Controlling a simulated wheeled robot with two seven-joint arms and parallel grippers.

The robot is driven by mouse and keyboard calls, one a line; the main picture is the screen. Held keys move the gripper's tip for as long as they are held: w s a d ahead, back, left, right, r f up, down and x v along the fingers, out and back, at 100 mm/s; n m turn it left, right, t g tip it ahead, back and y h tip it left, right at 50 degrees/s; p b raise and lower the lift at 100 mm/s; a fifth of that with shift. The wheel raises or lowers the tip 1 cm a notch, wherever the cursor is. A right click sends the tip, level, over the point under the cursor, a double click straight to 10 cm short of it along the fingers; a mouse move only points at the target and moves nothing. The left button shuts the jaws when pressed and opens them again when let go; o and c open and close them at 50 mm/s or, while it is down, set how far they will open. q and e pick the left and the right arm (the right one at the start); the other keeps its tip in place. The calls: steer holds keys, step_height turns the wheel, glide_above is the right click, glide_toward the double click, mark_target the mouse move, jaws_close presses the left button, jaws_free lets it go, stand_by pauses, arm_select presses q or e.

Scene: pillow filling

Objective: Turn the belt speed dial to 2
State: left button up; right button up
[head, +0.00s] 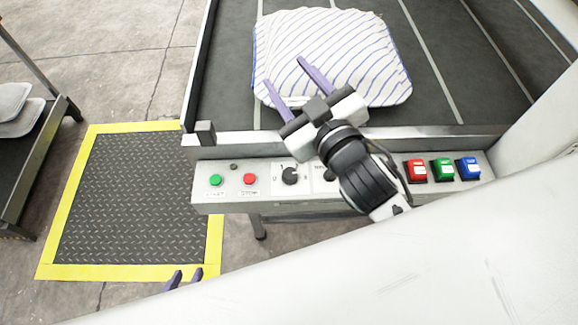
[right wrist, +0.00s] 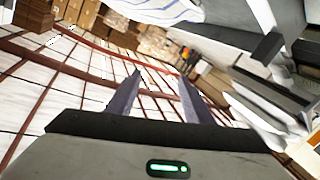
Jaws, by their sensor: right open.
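A black dial (head: 290,176) sits on a white plate on the pale control panel (head: 206,196), with small marks around it. I cannot read its setting clearly. My left gripper (head: 185,279) shows only two separated purple fingertips at the bottom, away from the panel.
A green button (head: 215,180) and a red button (head: 250,179) are left of the dial. Red (head: 416,170), green (head: 442,169) and blue (head: 467,167) switches are at the right. Striped covers (head: 335,50) lie on the dark belt (head: 228,90). A yellow-edged mat (head: 130,200) is left.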

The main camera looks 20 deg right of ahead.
steer(key=s+a+r+n+g+y, duration=0.2)
steer(key=s+a+r+n+y, duration=0.2)
steer(key=a+r+n+y, duration=1.25)
steer(key=s+a+f+n+g+y, duration=0.3)
steer(key=s+a+n+g, duration=0.6)
steer(key=n+g, duration=0.35)
steer(key=n+g+h, duration=0.2)
steer(key=n+h, duration=0.3)
steer(key=h, duration=1.7)
glide_toward(289, 173)
steer(key=f, duration=0.5)
steer(key=f+p, duration=0.1)
steer(key=f, duration=0.2)
steer(key=shift+w+d+f, duration=0.1)
steer(key=shift+w+d, duration=0.05)
steer(key=shift+d, duration=0.1)
